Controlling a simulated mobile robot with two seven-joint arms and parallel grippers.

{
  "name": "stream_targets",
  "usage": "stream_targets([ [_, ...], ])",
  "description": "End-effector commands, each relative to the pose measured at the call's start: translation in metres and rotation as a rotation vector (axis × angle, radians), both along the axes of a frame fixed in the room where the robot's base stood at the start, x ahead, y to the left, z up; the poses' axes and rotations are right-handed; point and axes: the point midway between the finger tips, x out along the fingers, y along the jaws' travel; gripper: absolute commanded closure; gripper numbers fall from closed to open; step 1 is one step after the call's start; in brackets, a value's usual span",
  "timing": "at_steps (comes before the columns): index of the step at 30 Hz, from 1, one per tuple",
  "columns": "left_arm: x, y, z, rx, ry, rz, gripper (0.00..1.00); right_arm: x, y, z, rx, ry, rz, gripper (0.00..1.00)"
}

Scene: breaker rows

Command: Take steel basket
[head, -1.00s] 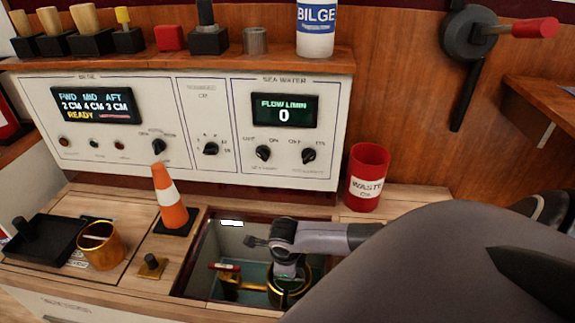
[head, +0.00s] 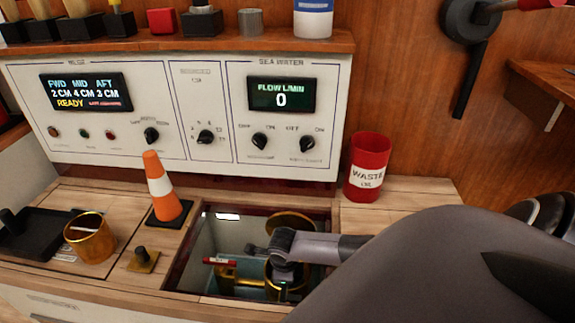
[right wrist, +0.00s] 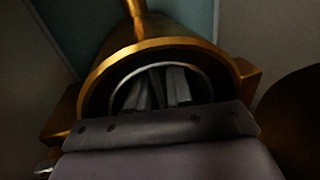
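A brass strainer housing (right wrist: 97,75) stands open-topped in the sunken well. In the right wrist view a thin pale steel rim, the steel basket (right wrist: 203,80), shows inside it. My right gripper (right wrist: 160,88) points down into the basket's mouth, with its fingers inside the rim. Whether the fingers grip the basket wall, and how far apart they are, is too dark to tell. In the head view the right gripper (head: 282,283) reaches into the well and hides most of the housing. My left gripper is not in view.
The well's rim (head: 183,262) surrounds the arm closely. A red-handled valve (head: 220,262) and a round brass piece (head: 292,220) sit in it. Around it are an orange cone (head: 160,188), a brass cup (head: 90,240), a black tray (head: 30,235) and a red waste can (head: 368,165).

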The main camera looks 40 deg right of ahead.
Motion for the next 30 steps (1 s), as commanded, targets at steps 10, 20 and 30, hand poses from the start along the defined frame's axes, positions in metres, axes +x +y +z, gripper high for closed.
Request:
stream_targets([
  [10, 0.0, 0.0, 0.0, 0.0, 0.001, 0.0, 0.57, 0.001, 0.0, 0.001, 0.0, -0.001, 0.0, 1.0],
  [20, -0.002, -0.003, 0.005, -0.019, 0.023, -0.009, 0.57, 0.001, 0.0, 0.017, 0.0, -0.001, 0.001, 1.0],
  [30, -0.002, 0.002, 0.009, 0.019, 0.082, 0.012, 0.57, 0.001, -0.001, 0.089, -0.001, -0.005, 0.002, 1.0],
])
